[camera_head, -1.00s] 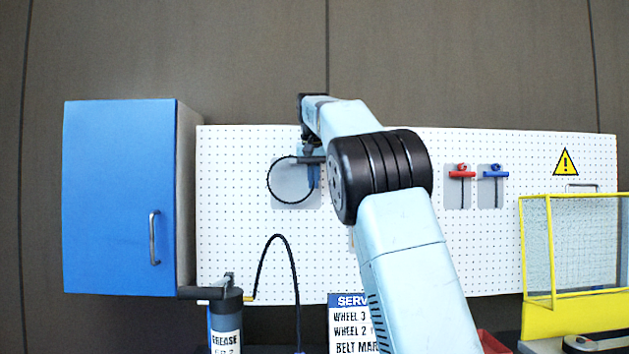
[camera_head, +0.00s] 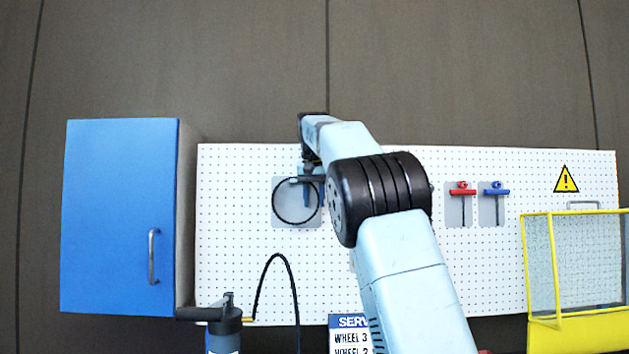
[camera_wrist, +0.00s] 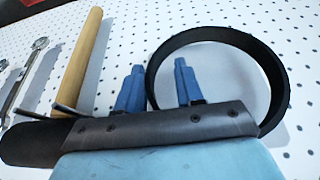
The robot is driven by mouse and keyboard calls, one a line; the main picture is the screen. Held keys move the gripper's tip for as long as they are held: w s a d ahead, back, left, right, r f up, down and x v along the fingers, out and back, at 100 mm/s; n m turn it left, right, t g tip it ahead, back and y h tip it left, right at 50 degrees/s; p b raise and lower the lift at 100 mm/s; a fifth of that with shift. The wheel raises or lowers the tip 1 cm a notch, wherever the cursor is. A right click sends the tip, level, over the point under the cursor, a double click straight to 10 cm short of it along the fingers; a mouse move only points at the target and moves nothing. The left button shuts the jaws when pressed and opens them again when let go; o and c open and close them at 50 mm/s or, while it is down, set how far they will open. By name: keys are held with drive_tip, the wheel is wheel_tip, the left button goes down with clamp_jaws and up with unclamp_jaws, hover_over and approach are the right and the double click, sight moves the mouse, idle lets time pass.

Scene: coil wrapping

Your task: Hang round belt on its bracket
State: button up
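The round belt (camera_head: 278,209) is a thin black ring in front of a grey backing plate (camera_head: 280,222) on the white pegboard. It also shows in the wrist view (camera_wrist: 272,70) as a wide black loop close to the board. My gripper (camera_wrist: 160,82) is at the belt, its two blue fingers apart, with the left side of the loop passing between them and a gap beside the right finger. In the head view my gripper (camera_head: 307,188) is at the upper right of the ring, partly behind my arm. The bracket cannot be made out; my gripper's dark body hides the belt's lower part in the wrist view.
A wooden handle (camera_wrist: 78,62) and a wrench (camera_wrist: 22,75) hang left in the wrist view. A blue cabinet (camera_head: 120,215) stands left of the pegboard (camera_head: 235,250). Red (camera_head: 462,189) and blue (camera_head: 495,190) T-handle tools hang right, near a yellow-framed mesh guard (camera_head: 575,265).

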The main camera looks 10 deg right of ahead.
drive_tip(key=v, duration=1.1)
drive_tip(key=shift+s+r, duration=0.2)
drive_tip(key=shift+r, duration=0.1)
drive_tip(key=shift+a, duration=0.1)
drive_tip(key=s+d+f+y, duration=0.1)
drive_tip(key=s+d+f, duration=0.25)
drive_tip(key=s, duration=0.45)
drive_tip(key=s+d+f+y, duration=0.1)
drive_tip(key=s+d+f, duration=0.25)
drive_tip(key=s, duration=0.35)
drive_tip(key=s+a+f+n, duration=0.1)
drive_tip(key=s+a+f, duration=0.1)
drive_tip(key=s+f, duration=1.1)
drive_tip(key=s+a+f+n+t, duration=0.1)
drive_tip(key=s+a+f, duration=0.2)
drive_tip(key=s+f, duration=0.9)
wheel_tip(320, 180, down, 7)
drive_tip(key=shift+s+r+h, duration=0.15)
drive_tip(key=shift+s+h, duration=0.25)
